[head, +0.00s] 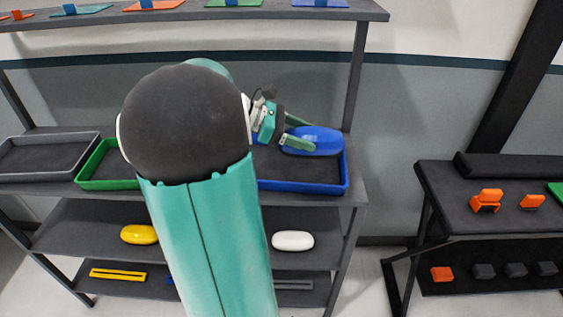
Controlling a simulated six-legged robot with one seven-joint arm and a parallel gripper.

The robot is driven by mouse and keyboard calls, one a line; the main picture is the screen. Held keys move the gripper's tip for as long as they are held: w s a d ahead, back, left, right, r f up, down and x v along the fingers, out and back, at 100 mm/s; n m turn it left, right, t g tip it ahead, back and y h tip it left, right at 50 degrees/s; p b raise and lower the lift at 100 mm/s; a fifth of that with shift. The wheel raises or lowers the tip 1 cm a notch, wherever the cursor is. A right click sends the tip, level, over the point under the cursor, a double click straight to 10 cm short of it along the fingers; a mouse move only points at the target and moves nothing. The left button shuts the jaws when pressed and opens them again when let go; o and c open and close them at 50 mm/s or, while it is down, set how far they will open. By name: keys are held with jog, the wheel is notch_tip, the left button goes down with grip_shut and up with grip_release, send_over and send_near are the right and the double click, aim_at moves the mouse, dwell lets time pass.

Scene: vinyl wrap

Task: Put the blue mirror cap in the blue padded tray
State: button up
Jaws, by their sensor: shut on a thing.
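The blue mirror cap (318,138) is a smooth, rounded oval shell above the right part of the blue padded tray. My gripper (297,135) is shut on the cap at its left side. The blue padded tray (318,187) has a blue rim and a dark padded floor, and stands at the right end of the rack's middle shelf. My arm hides the tray's left part. I cannot tell whether the cap touches the tray's back rim or hangs above it.
A green tray (108,184) and a grey tray (45,176) stand on the same shelf to the left. A yellow cap (139,234) and a white cap (293,240) lie one shelf lower. A dark bench (436,191) with orange parts stands at the right.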

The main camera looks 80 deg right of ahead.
jog(key=w+d+f, duration=0.2)
jog(key=w+f, duration=0.1)
jog(key=w+d+f, duration=0.2)
jog(key=w+f, duration=0.1)
jog(key=w, duration=0.1)
jog(key=w+d+f, duration=0.2)
jog(key=w, duration=0.2)
jog(key=shift+d+f, duration=0.15)
jog(key=shift+f, duration=0.25)
jog(key=shift+w+d+f, duration=0.15)
jog(key=shift+w+f, duration=0.15)
jog(key=shift+f, duration=0.1)
notch_tip(320, 180, down, 3)
jog(key=shift+w+f, duration=0.15)
jog(key=shift+f, duration=0.05)
jog(key=o, duration=1.1)
jog(key=shift+d, duration=0.1)
jog(key=v, duration=1.2)
jog(key=shift+w, duration=0.1)
